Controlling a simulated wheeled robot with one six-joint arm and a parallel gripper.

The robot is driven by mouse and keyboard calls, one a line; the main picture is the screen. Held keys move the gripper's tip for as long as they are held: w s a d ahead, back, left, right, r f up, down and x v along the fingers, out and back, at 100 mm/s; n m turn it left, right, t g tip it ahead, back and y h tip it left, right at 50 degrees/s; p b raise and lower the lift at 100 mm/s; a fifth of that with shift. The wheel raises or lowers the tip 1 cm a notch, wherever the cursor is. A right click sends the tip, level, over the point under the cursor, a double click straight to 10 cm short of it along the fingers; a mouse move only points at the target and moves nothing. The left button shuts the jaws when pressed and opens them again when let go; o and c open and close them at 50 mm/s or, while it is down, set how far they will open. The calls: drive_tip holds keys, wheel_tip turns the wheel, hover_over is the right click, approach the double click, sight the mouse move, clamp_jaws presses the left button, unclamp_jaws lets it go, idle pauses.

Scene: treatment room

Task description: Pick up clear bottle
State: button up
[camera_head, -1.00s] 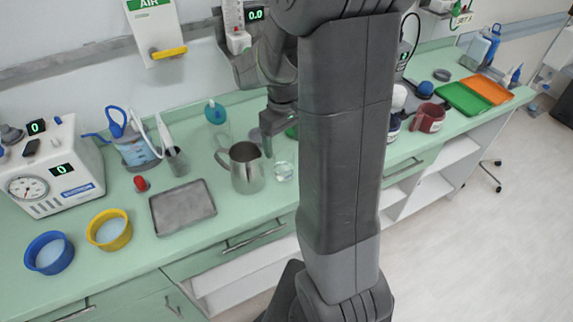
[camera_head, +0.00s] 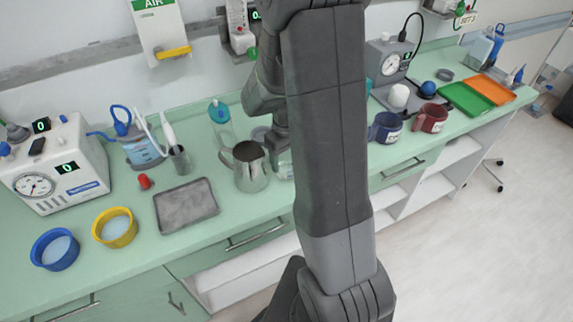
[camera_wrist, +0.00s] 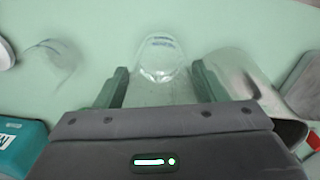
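A clear bottle (camera_wrist: 160,62), see-through with a small bluish print, stands between the two fingers of my gripper (camera_wrist: 160,80) in the wrist view. The dark green fingers are apart, one on each side of it. I cannot tell whether they touch it. In the head view the bottle (camera_head: 285,168) shows only in part, right of the steel pitcher (camera_head: 250,172) and beside my arm. My gripper's fingertips are mostly hidden there by my arm.
The pitcher stands close beside the right finger in the wrist view (camera_wrist: 238,72). Another clear round item (camera_wrist: 48,62) is to the left. A teal-capped bottle (camera_head: 219,115) stands behind the pitcher. A grey tray (camera_head: 186,205) lies left on the green counter.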

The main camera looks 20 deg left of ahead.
drive_tip(key=c, duration=0.7)
drive_tip(key=shift+r, duration=0.2)
